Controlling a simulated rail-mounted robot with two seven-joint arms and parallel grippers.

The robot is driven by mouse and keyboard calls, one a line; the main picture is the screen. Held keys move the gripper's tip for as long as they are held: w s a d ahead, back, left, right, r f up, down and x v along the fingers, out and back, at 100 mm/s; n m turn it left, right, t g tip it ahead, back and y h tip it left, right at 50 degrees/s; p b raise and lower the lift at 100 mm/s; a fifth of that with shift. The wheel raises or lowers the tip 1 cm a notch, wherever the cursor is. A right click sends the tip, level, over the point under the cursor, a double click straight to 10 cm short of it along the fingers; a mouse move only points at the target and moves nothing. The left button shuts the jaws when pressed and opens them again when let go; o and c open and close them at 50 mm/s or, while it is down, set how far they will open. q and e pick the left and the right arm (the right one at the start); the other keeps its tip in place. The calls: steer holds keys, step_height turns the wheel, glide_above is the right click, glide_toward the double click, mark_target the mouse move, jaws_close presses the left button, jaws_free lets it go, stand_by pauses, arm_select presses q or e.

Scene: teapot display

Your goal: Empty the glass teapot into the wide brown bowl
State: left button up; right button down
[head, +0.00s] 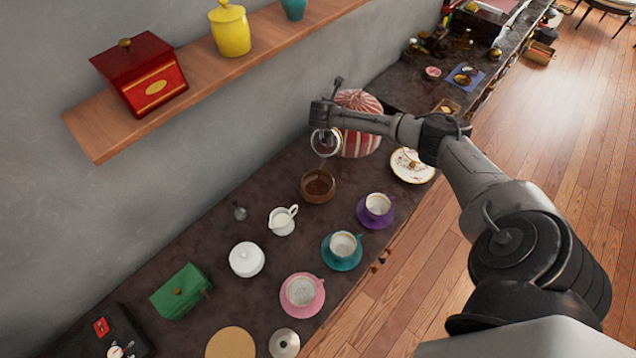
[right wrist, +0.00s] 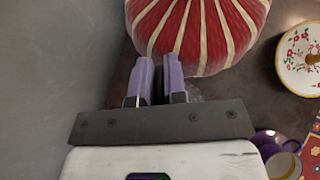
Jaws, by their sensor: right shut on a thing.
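The glass teapot (head: 326,143) is a clear round shape in the head view, held in the air above and just behind the wide brown bowl (head: 318,186). It looks tilted, with a thin clear part reaching down toward the bowl; I cannot tell whether liquid is flowing. The bowl stands upright on the dark counter and is brown inside. My right gripper (right wrist: 159,72) is shut on the teapot; its purple fingers show close together in the right wrist view, where the gripper hides nearly all of the teapot. My left gripper is in neither view.
A red-and-cream striped round object (head: 362,108) stands close behind the teapot. A flowered plate (head: 411,166) is to the right. A white creamer (head: 282,221), purple cup (head: 377,206), teal cup (head: 343,246) and a wooden shelf (head: 190,75) are nearby.

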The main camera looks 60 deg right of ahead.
steer(key=shift+s+a+r+h+b, duration=0.15)
steer(key=shift+a+r+h+b, duration=0.45)
steer(key=shift+a+r+b, duration=0.15)
